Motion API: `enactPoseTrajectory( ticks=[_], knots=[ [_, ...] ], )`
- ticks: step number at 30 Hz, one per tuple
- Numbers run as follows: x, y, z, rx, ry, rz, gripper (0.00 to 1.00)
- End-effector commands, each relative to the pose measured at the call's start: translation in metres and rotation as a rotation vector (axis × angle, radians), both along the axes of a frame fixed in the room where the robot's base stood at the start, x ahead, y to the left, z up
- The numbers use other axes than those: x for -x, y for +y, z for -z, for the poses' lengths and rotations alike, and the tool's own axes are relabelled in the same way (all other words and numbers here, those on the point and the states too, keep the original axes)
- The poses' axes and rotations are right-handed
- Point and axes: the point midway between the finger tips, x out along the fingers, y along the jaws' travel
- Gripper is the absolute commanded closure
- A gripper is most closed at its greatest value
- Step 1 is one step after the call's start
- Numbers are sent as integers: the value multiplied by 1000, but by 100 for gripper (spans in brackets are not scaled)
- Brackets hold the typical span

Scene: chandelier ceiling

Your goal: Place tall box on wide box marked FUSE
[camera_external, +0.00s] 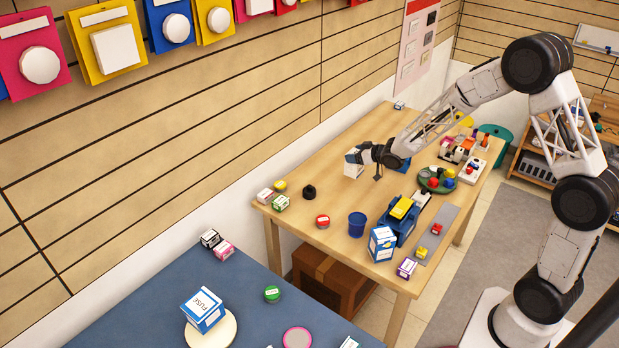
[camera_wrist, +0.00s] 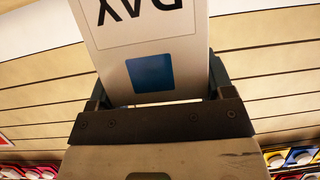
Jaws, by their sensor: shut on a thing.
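My gripper (camera_external: 358,156) is shut on a white box with a blue patch, the tall box (camera_external: 352,168), over the far part of the wooden table. In the wrist view the held box (camera_wrist: 150,40) sits between both fingers and shows upside-down "DAY" lettering and a blue square. I cannot tell whether its lower end touches the table. The wide box marked FUSE (camera_external: 203,309), white and blue, sits on a round cream disc (camera_external: 226,330) on the blue table at the lower left, far from my gripper.
The wooden table (camera_external: 330,205) holds small boxes (camera_external: 272,199), a blue cup (camera_external: 357,224), a blue-and-white box (camera_external: 381,243) and a blue toy with a yellow top (camera_external: 400,215). A green puck (camera_external: 272,293) and two small boxes (camera_external: 217,243) stand near the FUSE box. A gap separates the tables.

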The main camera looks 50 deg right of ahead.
Motion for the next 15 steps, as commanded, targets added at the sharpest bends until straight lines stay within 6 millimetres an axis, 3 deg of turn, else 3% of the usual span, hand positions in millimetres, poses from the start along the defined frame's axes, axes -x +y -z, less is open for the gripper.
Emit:
enactPoseTrajectory(
  ticks=[15],
  knots=[
    [-3, 7, -2, 1, -1, -14, 52]
  ],
)
